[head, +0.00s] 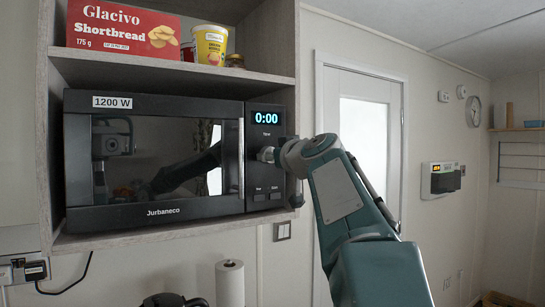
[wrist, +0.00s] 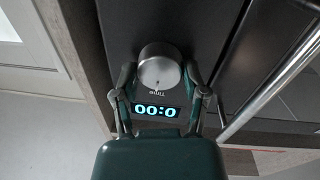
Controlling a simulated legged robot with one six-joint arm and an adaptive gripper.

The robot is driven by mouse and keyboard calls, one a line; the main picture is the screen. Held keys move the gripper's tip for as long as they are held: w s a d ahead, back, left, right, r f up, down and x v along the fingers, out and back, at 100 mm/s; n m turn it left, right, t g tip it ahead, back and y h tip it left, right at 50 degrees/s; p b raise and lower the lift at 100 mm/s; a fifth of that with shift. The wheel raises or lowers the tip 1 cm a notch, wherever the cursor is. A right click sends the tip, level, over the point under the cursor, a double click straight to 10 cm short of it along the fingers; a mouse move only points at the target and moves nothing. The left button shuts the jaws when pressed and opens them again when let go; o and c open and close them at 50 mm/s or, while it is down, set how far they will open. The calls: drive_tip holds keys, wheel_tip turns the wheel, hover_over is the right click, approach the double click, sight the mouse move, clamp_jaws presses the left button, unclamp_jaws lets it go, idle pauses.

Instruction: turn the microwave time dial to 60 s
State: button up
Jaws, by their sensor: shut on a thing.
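The black microwave (head: 170,107) sits in a wooden shelf unit in the head view. Its display (head: 265,118) reads 0:00; in the wrist view the display (wrist: 156,110) is upside down and reads the same. The silver round time dial (wrist: 159,68) is in the upper middle of the wrist view, with a small mark near its lower edge. My gripper (wrist: 159,78) is shut on the dial, one finger on each side. In the head view my gripper (head: 273,155) reaches the control panel from the right and largely hides the dial.
Two buttons (head: 267,197) are below the dial. The microwave's vertical door handle (head: 241,158) is close left of my gripper; it also shows in the wrist view (wrist: 270,90). A shortbread box (head: 122,27) and a yellow tub (head: 210,45) stand on the shelf above.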

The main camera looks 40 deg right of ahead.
drive_tip(key=m, duration=1)
drive_tip(key=shift+d+m+g+y, duration=0.1)
drive_tip(key=shift+m+g+y, duration=0.2)
drive_tip(key=shift+m+y, duration=0.1)
idle(0.4)
drive_tip(key=o, duration=1.2)
drive_tip(key=shift+w, duration=0.1)
drive_tip(key=shift+c, duration=0.2)
drive_tip(key=s+a, duration=0.1)
drive_tip(key=s, duration=1.1)
drive_tip(key=shift+r, duration=0.3)
drive_tip(key=shift+a, duration=0.15)
